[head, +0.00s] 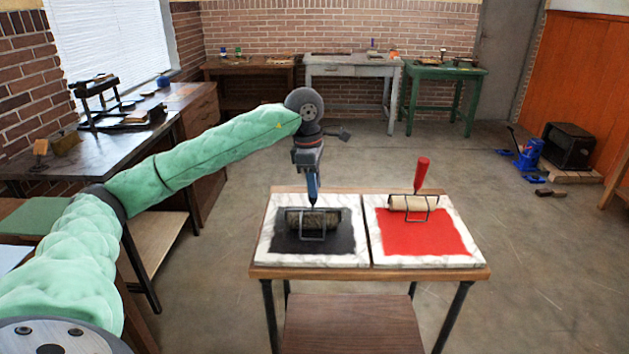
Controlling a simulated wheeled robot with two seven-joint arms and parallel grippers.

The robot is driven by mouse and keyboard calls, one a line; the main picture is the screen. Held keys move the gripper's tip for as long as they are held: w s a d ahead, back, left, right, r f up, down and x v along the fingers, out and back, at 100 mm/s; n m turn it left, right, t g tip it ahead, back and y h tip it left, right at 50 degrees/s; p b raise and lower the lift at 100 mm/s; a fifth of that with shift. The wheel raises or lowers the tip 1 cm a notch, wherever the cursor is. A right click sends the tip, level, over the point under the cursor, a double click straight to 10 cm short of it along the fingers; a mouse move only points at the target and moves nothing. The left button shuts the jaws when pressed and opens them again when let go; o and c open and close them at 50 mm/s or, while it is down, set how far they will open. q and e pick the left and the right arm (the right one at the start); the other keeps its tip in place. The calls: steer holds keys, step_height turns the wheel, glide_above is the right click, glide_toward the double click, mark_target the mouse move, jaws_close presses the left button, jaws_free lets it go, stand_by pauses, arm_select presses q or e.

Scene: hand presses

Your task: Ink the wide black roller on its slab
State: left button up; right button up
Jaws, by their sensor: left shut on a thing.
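The wide black roller (313,220) rests on, or just above, the black ink patch of the left marble slab (268,246); I cannot tell if it touches. Its blue handle (313,185) stands upright. My left gripper (312,172) comes down from above and is shut on this handle. The left slab lies on a small wooden-topped table (375,273). My right gripper is not in view.
On the right slab, a red-handled roller (422,178) stands on a red ink patch (415,240). A dark workbench with a press (97,92) is at left. A white table (352,68) and green table (445,72) stand at the back. Open floor lies between.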

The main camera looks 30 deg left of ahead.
arm_select(q)
steer(key=s+d+b, duration=0.1)
steer(key=s+d, duration=0.3)
steer(key=s, duration=0.2)
steer(key=shift+s+b, duration=0.35)
steer(key=shift+b, duration=0.05)
stand_by(0.8)
steer(key=shift+r, duration=0.1)
